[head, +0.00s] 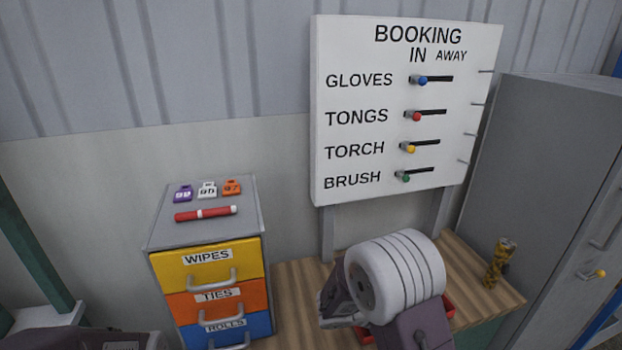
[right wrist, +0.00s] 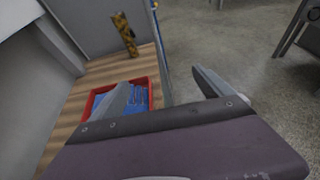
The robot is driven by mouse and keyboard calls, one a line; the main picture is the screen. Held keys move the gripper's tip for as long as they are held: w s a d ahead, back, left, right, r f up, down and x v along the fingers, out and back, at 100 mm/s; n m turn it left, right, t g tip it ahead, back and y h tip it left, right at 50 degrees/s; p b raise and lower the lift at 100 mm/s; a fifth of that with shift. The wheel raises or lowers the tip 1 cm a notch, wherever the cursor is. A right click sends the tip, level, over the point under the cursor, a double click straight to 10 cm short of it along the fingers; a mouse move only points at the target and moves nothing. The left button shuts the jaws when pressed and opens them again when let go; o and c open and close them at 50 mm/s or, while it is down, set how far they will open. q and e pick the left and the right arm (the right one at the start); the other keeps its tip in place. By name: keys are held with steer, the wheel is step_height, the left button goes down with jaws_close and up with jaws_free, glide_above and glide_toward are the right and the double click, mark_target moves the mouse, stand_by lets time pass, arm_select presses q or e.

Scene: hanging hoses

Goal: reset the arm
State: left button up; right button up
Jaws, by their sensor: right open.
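My right arm (head: 395,275) reaches in from the bottom of the head view over the wooden bench, with its white ribbed wrist part in front. My right gripper (right wrist: 168,92) is open in the right wrist view, its two grey fingers well apart with nothing held between them. Its left finger overlaps the red tray (right wrist: 92,98) in that view; contact cannot be told. Only a dark part of my left arm shows at the bottom left of the head view, and its gripper is out of sight.
The booking board (head: 350,100) has several coloured sliders, all at the left of their slots. A drawer cabinet (head: 157,225) carries tags and a red marker (head: 206,213). A patterned cylinder (head: 499,262) stands on the bench (head: 295,285) near a grey cabinet (head: 540,170).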

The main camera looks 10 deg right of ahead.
steer(key=s+d+r+m+g+y, duration=0.1)
steer(key=s+r+m+g+y, duration=0.1)
steer(key=s+m, duration=0.3)
steer(key=s+a+f+m+g+y, duration=0.1)
steer(key=s+a+f+m+y, duration=0.5)
steer(key=s+a+y, duration=0.15)
steer(key=w+a+f+m+t+y, duration=0.2)
steer(key=w+a+m+t+y, duration=0.1)
steer(key=a+m, duration=0.5)
steer(key=shift+w+a+f+y, duration=0.35)
steer(key=shift+w+a+y, duration=0.2)
steer(key=shift+w+a, duration=0.45)
steer(key=shift+s+a, duration=0.15)
steer(key=shift+s, duration=0.15)
steer(key=shift+w, duration=0.1)
